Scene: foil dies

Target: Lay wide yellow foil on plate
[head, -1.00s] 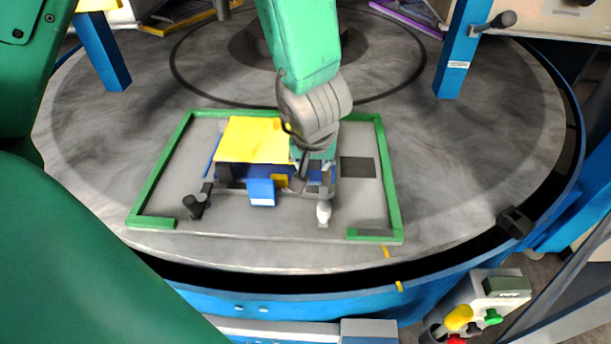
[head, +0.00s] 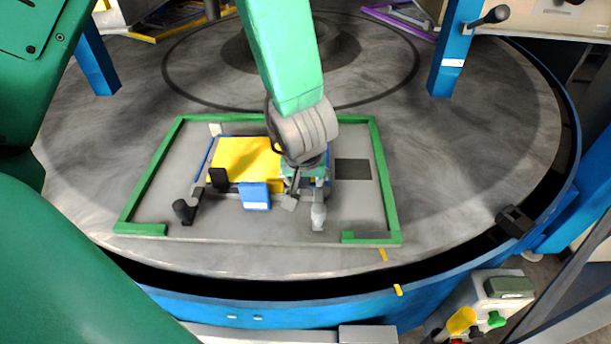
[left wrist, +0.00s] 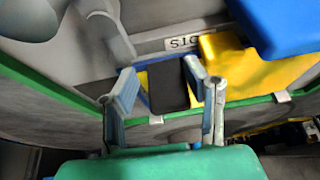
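The wide yellow foil (head: 240,160) lies over the blue-edged plate (head: 205,160) inside the green frame. It looks flat; its right end is partly hidden by my wrist. My left gripper (head: 303,190) is at the foil's right front end, by the grey fixture. In the left wrist view, the left gripper (left wrist: 161,75) has its fingers spread apart with nothing clearly held between them. The foil also shows there (left wrist: 265,75), beyond the fingers, with a black block (left wrist: 167,87) in front of it. I cannot tell whether a finger touches the foil. My right gripper is not in view.
A green frame (head: 385,180) borders the grey fixture board. A black clamp (head: 184,210), a grey-white clamp (head: 319,208) and a blue block (head: 254,195) stand along the front. A dark rectangle (head: 352,172) lies right of the plate.

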